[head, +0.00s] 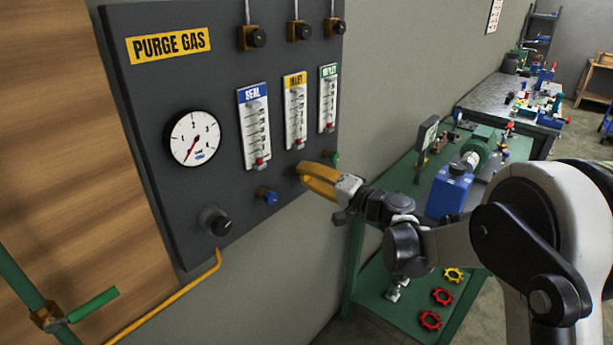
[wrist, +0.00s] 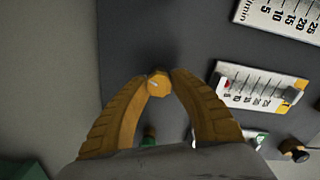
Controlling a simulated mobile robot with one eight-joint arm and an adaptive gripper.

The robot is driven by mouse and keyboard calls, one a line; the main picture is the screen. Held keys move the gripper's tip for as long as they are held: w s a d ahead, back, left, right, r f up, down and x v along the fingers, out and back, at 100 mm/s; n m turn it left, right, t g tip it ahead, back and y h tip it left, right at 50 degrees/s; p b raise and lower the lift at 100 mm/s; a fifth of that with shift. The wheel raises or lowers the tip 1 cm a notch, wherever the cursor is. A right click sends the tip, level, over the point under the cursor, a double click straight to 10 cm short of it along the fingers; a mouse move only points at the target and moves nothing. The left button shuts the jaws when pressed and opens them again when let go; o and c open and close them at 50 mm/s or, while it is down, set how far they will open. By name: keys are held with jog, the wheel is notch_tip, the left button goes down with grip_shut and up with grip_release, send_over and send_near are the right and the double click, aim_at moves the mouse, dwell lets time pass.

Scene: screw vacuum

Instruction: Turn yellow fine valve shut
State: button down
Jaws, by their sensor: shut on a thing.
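The yellow fine valve knob (wrist: 158,84) sits between the two yellow fingers of my gripper (wrist: 160,86) in the wrist view. The fingertips touch it from both sides. In the head view my gripper (head: 301,175) reaches the panel just below the yellow-labelled flowmeter (head: 296,110), and its fingers mostly hide the knob. The blue valve knob (head: 267,196) is to the left and the green valve knob (head: 334,158) to the right, both apart from my fingers. The yellow-labelled flowmeter's scale also shows in the wrist view (wrist: 262,88), with a red float near its low end.
The dark purge gas panel (head: 150,90) carries a round gauge (head: 193,138), a black knob (head: 215,221), and blue- and green-labelled flowmeters. A green bench (head: 400,200) with a blue box (head: 449,192) stands right of my gripper. A yellow pipe (head: 165,302) runs below the panel.

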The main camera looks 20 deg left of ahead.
jog(key=m, duration=0.6)
jog(key=shift+f, duration=0.1)
jog(key=m+b, duration=0.1)
jog(key=m, duration=0.6)
dwell(0.4)
jog(key=c, duration=1.1)
grip_release()
jog(key=shift+f, duration=0.1)
jog(key=v, duration=1.2)
